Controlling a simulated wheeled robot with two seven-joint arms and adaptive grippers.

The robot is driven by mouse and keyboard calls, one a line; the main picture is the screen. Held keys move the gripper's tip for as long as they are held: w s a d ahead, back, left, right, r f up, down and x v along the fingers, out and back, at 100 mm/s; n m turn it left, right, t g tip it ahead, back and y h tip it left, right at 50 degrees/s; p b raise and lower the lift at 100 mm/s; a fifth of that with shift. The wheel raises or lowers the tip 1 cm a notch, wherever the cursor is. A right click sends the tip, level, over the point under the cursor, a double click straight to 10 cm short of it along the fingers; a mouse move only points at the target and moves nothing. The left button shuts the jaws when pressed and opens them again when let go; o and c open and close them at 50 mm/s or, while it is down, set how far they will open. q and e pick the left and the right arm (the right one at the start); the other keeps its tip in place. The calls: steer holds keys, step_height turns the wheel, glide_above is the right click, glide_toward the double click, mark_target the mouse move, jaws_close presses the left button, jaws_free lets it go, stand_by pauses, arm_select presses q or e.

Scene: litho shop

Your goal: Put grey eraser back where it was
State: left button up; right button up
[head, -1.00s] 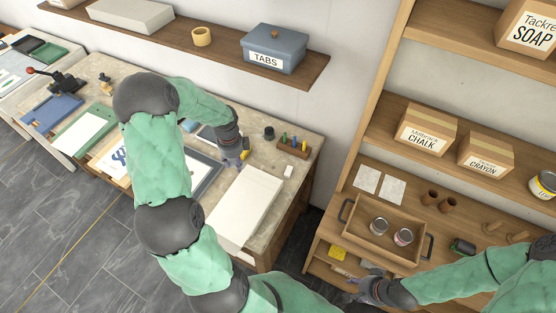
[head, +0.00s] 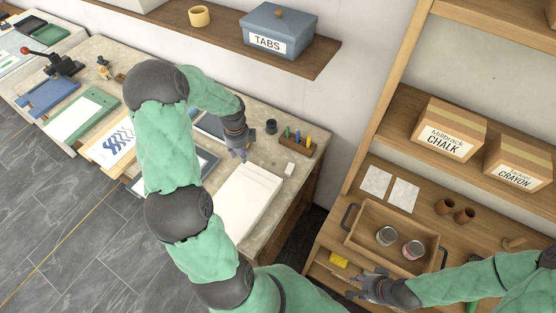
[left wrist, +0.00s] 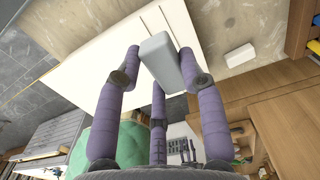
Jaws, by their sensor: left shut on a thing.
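The grey eraser (left wrist: 160,60) is a pale grey block between the fingers of my left gripper (left wrist: 163,68) in the left wrist view. The gripper is shut on it. Behind the eraser is the white paper stack (left wrist: 105,48); how high it is above the stack I cannot tell. In the head view my left gripper (head: 240,155) is over the bench at the far left corner of the paper stack (head: 246,197), and the eraser is not discernible there. My right gripper (head: 360,284) is open, in front of the wooden tray at the lower right.
A small white block (head: 290,169) lies on the bench right of the stack. A peg rack (head: 297,148) and dark jar (head: 271,127) stand behind it. The wooden tray (head: 374,249) holds two cans. A shelf with a TABS box (head: 278,29) hangs above the bench.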

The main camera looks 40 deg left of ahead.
arm_select(q)
steer(key=shift+w+f, duration=0.25)
steer(key=shift+f, duration=0.1)
steer(key=w+d+f, duration=0.3)
steer(key=w+f, duration=0.1)
steer(key=w, duration=0.5)
glide_above(275, 160)
steer(key=s, duration=0.1)
step_height(275, 160, down, 5)
steer(key=shift+a+r+b, duration=0.1)
steer(key=shift+a+b, duration=0.05)
steer(key=shift+b, duration=0.25)
steer(key=shift+w+f, duration=0.35)
steer(key=shift+f, duration=1.7)
steer(key=shift+d+f, duration=0.1)
steer(key=shift+d, duration=0.1)
steer(key=o, duration=0.6)
steer(key=shift+f, duration=0.1)
steer(key=o, duration=0.4)
